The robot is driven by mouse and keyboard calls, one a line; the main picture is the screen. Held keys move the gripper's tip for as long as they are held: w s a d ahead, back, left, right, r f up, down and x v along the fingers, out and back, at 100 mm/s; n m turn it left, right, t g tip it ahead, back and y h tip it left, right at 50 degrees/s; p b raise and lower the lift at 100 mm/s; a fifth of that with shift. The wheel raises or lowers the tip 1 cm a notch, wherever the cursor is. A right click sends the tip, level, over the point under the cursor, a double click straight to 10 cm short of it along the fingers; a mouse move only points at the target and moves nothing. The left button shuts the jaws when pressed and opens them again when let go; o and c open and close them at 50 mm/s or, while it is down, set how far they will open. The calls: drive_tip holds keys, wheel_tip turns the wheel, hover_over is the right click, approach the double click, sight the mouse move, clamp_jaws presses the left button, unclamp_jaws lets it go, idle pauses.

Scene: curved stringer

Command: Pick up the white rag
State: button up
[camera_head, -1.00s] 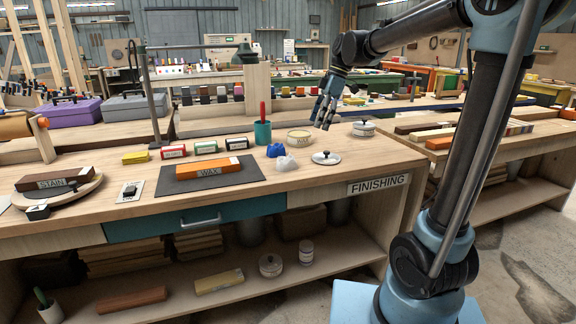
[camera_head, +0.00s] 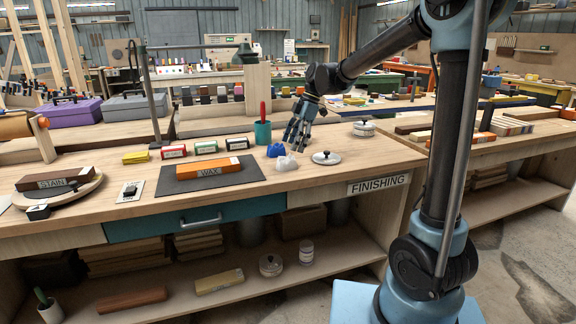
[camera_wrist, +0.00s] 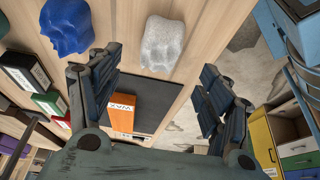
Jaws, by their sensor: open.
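The white rag (camera_head: 286,163) is a small crumpled lump on the wooden bench top, just right of the dark mat. In the wrist view the white rag (camera_wrist: 162,43) lies beyond my fingertips, near the bench edge, between the lines of the two fingers. My gripper (camera_head: 297,146) is open and empty, above the bench and just behind the rag in the head view. Its spread fingers also show in the wrist view (camera_wrist: 158,95). The gripper is apart from the rag.
A blue rag (camera_head: 275,150) lies close to the white one. A teal cup (camera_head: 263,132) with a red handle stands behind it. A lidded white dish (camera_head: 326,158) sits to the right. An orange WAX block (camera_head: 208,168) rests on the dark mat (camera_head: 245,178).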

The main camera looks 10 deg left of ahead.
sight(288, 156)
drive_tip(key=shift+x, duration=3.6)
drive_tip(key=shift+w, duration=0.2)
drive_tip(key=shift+c, duration=0.6)
drive_tip(key=c, duration=1)
